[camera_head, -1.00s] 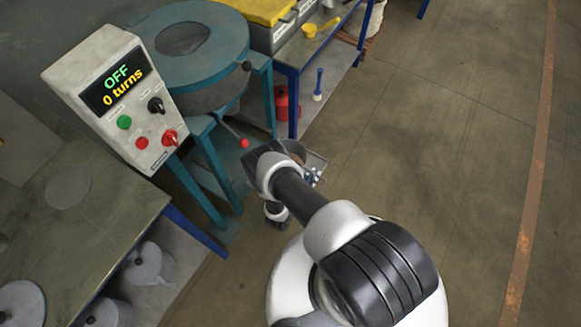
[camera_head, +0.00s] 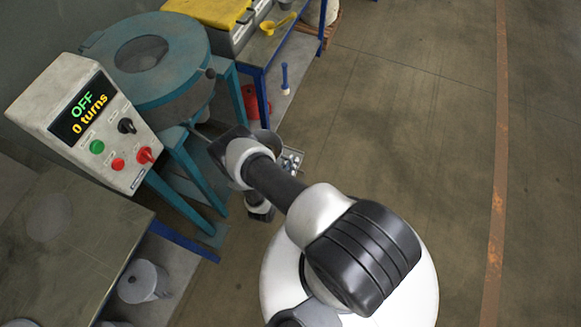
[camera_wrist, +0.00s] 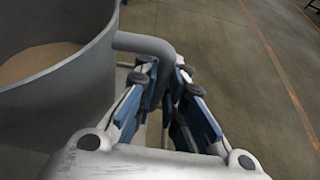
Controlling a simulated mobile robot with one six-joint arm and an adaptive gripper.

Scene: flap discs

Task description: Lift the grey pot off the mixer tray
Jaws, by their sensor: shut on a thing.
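The grey pot (camera_wrist: 75,105) fills the left of the wrist view, with pale brown material (camera_wrist: 38,60) inside it. Its curved grey handle (camera_wrist: 145,43) comes off the right side and bends down between the fingers. My gripper (camera_wrist: 168,85) is shut on this handle. I cannot tell whether the pot touches a support underneath.
The teal mixer (camera_head: 150,85) stands on legs at the upper left, with a control box (camera_head: 90,125) reading OFF, 0 turns. A workbench (camera_head: 70,230) is at the lower left. A blue-framed bench (camera_head: 275,45) stands behind. Floor at right is clear.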

